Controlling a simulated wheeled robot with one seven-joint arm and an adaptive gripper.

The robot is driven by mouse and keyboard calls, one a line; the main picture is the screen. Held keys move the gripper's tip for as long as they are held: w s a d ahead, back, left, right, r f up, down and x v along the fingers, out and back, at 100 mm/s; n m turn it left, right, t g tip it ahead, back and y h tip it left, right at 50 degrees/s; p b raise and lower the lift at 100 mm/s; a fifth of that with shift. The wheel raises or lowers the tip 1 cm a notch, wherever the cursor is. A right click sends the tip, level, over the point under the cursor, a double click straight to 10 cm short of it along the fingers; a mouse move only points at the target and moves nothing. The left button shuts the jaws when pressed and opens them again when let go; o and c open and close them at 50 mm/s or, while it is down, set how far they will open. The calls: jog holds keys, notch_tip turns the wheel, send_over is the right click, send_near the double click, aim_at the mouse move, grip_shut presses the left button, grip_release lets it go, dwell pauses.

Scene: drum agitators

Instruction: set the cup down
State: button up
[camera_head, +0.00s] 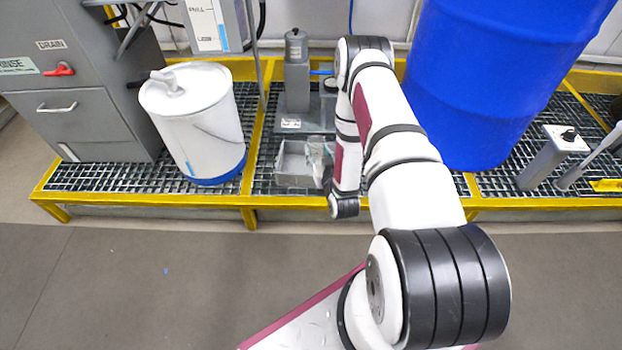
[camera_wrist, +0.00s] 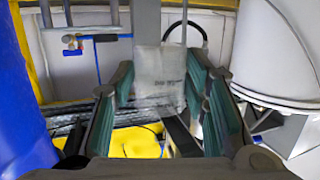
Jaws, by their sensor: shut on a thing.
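A clear, whitish cup (camera_wrist: 160,72) with small dark marks is between the two teal-padded fingers of my gripper (camera_wrist: 161,92) in the wrist view. My gripper is shut on it. In the camera_head view the cup shows as a pale, see-through shape (camera_head: 317,150), partly hidden by my arm. It is at the right side of a small grey open tray (camera_head: 292,180). I cannot tell whether the cup's base touches anything.
A white lidded bucket (camera_head: 195,120) stands left of the tray, and a large blue drum (camera_head: 490,80) stands to the right. A grey stand (camera_head: 297,75) is behind the tray. The black grating (camera_head: 100,177) has a yellow frame (camera_head: 200,201) along its front edge.

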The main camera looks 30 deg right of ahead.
jog(key=s+d+f+b, duration=0.25)
jog(key=f+b, duration=0.35)
jog(key=f, duration=0.5)
jog(key=shift+m+h, duration=0.3)
jog(key=shift+h, duration=0.1)
jog(key=a+b+x, duration=0.1)
jog(key=b+x, duration=0.1)
jog(key=x, duration=0.3)
jog(key=a+b+x, duration=0.1)
jog(key=b+x, duration=0.1)
jog(key=x, duration=0.4)
jog(key=w+a+f+b+x, duration=0.1)
jog(key=b+x, duration=0.2)
jog(key=x, duration=0.2)
jog(key=shift+w+a, duration=0.15)
jog(key=shift+w, duration=0.1)
jog(key=shift+f+b, duration=0.3)
jog(key=shift+f, duration=0.1)
jog(key=shift+f, duration=0.35)
jog(key=shift+f, duration=0.1)
